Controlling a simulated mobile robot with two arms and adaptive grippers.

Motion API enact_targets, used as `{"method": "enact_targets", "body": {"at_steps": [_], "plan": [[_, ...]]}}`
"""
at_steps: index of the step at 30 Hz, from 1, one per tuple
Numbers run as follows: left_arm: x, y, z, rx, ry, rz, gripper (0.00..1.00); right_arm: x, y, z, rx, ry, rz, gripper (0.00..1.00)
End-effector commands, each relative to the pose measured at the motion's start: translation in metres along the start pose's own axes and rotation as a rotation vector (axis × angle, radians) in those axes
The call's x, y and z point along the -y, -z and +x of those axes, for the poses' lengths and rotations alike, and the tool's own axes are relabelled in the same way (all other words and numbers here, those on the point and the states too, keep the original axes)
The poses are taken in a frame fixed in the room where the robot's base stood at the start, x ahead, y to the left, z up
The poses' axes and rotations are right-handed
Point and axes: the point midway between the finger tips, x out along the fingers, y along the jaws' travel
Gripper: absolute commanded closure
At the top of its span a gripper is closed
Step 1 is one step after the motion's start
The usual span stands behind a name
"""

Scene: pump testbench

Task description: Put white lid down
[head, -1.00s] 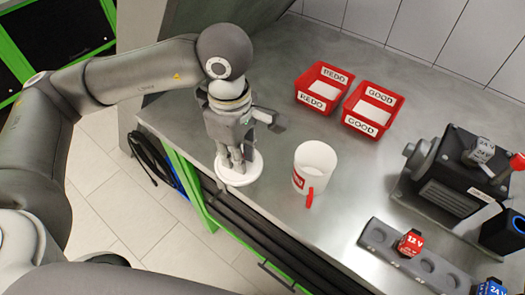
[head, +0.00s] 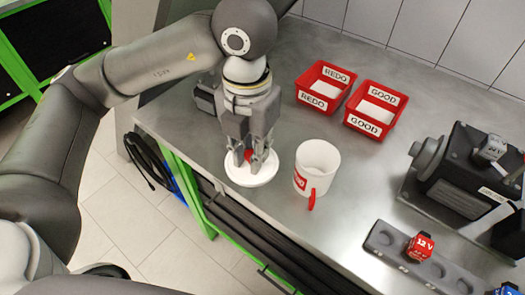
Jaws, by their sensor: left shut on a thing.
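The white lid (head: 251,176) is a round disc with a small red knob (head: 248,154) in its middle. It is over the grey bench top, near the front edge and left of the white mug. My left gripper (head: 251,165) points down and is shut on the lid by its knob. I cannot tell whether the lid touches the bench. The fingers hide part of the knob. My right gripper is not in view.
The white mug (head: 322,163) with a red handle stands open just right of the lid. Red REDO (head: 325,87) and GOOD (head: 374,109) bins stand behind. A grey holder (head: 398,245) with a red 12 V block (head: 420,246) and a dark pump (head: 455,170) are at right.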

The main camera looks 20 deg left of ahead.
Motion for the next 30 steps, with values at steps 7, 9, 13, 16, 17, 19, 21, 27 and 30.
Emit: {"method": "enact_targets", "body": {"at_steps": [7,9,13,16,17,19,21,27,30], "plan": [[-0.003,-0.011,0.003,-0.003,0.001,-0.088,0.96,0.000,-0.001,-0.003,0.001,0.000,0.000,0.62],[-0.008,-0.024,0.008,-0.004,-0.002,-0.091,0.96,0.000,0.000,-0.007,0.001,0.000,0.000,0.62],[-0.018,-0.053,0.021,-0.005,-0.001,-0.089,0.96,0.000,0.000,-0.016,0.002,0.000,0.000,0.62],[-0.025,-0.074,0.030,-0.004,0.000,-0.087,0.96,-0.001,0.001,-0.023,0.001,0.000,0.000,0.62],[-0.027,-0.080,0.033,-0.003,0.000,-0.087,0.96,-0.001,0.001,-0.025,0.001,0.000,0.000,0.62],[-0.032,-0.092,0.045,-0.006,-0.002,-0.086,0.96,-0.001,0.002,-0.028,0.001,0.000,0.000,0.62],[-0.036,-0.102,0.060,-0.005,-0.003,-0.085,0.96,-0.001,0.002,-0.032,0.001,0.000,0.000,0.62],[-0.042,-0.123,0.086,-0.002,-0.001,-0.081,0.96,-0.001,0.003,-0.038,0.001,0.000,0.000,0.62],[-0.043,-0.127,0.092,-0.001,0.000,-0.081,0.96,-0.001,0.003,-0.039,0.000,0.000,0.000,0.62]]}}
